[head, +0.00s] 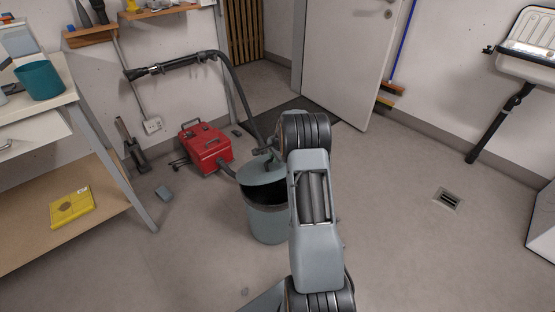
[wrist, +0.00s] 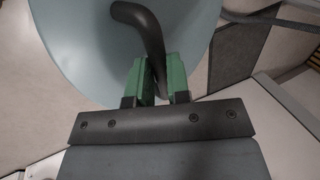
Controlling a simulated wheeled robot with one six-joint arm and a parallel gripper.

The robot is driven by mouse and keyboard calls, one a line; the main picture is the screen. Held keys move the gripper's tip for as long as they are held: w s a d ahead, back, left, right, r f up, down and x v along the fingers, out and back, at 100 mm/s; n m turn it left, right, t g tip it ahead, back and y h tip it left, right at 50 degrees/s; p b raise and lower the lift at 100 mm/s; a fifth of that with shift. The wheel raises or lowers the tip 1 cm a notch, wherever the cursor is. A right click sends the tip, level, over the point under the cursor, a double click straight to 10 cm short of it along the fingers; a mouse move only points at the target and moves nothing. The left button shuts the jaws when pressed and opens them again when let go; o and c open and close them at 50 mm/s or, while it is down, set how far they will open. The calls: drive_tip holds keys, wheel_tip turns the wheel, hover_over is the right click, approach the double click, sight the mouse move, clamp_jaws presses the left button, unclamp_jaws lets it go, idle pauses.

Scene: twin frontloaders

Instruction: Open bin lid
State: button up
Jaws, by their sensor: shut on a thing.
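The grey-blue bin (head: 268,222) stands on the floor in the middle of the head view, partly behind my arm. Its lid (head: 262,172) is raised and tilted above the rim, and the dark inside of the bin shows below it. In the wrist view the lid (wrist: 100,50) fills the upper middle, with a dark curved handle (wrist: 143,22) on it. My gripper (wrist: 162,78) has its green fingers shut on the lid's handle. In the head view the fingers are mostly hidden behind my arm.
A dark hose (head: 236,85) runs from the wall down toward the bin. A workbench (head: 100,140) is at left, a door (head: 345,60) at the back, and a floor drain (head: 448,200) at right. The floor at right is mostly clear.

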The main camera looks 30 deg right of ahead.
drive_tip(key=shift+w+r, duration=0.2)
drive_tip(key=shift+r, duration=0.05)
drive_tip(key=shift+w+a+r+p, duration=0.1)
drive_tip(key=shift+w+r+p, duration=1.3)
drive_tip(key=shift+w+r, duration=0.05)
drive_tip(key=shift+w+r+p, duration=0.4)
drive_tip(key=shift+w+a+r+p, duration=0.1)
drive_tip(key=shift+w+r+p, duration=0.3)
drive_tip(key=shift+w, duration=0.25)
drive_tip(key=shift+w+r+p, duration=0.25)
drive_tip(key=shift+w+r, duration=0.1)
drive_tip(key=shift+w, duration=0.3)
drive_tip(key=shift+r, duration=0.1)
